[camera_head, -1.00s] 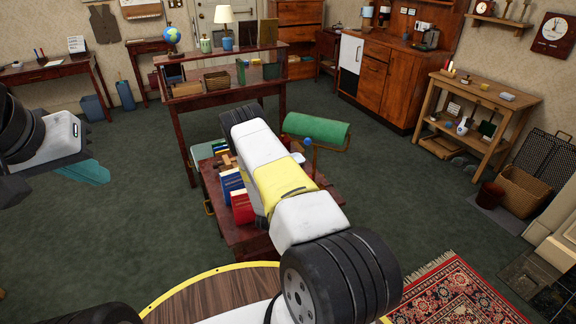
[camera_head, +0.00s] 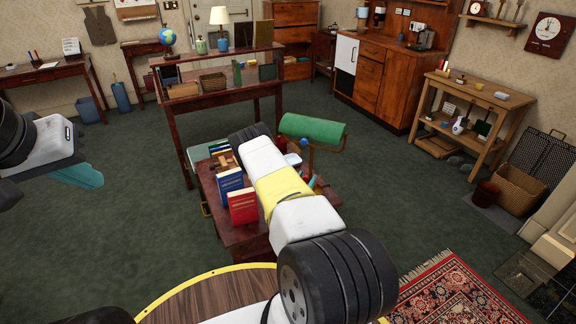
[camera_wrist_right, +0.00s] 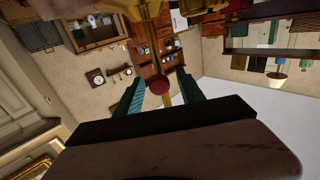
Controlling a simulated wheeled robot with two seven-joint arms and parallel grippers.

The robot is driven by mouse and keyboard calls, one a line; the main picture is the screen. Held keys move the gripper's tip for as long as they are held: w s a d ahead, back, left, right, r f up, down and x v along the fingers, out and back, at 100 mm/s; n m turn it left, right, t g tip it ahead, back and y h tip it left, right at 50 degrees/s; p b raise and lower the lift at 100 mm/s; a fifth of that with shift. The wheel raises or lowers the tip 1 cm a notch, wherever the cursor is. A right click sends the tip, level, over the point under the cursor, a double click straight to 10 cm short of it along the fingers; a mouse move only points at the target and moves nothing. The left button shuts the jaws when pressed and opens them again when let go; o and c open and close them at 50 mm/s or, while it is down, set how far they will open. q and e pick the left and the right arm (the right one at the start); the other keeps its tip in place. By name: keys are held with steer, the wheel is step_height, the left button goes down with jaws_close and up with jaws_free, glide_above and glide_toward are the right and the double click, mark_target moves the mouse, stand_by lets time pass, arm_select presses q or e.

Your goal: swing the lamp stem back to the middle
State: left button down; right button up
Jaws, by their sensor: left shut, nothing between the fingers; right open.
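A lamp with a green shade (camera_head: 312,131) stands on the dark red wooden table (camera_head: 243,236). A blue ball (camera_head: 308,142) shows just below the shade; my right arm hides much of the lamp's lower part. In the right wrist view, brass parts (camera_wrist_right: 150,12) cross the top, and a dark red knob (camera_wrist_right: 159,87) on a brass rod appears between the teal fingers of my right gripper (camera_wrist_right: 160,76). Those fingers are apart; I cannot tell whether they touch the rod. My left gripper (camera_head: 82,175) is shut and empty at the far left, well away from the lamp.
Blue books (camera_head: 229,185) and a red book (camera_head: 243,206) stand on the table left of my right arm. A shelved table (camera_head: 222,97) stands behind it. A round wooden top (camera_head: 205,300) with a yellow rim is in front. Open carpet lies left and right.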

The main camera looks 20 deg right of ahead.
steer(key=shift+c, duration=0.5)
jaws_close()
stand_by(0.8)
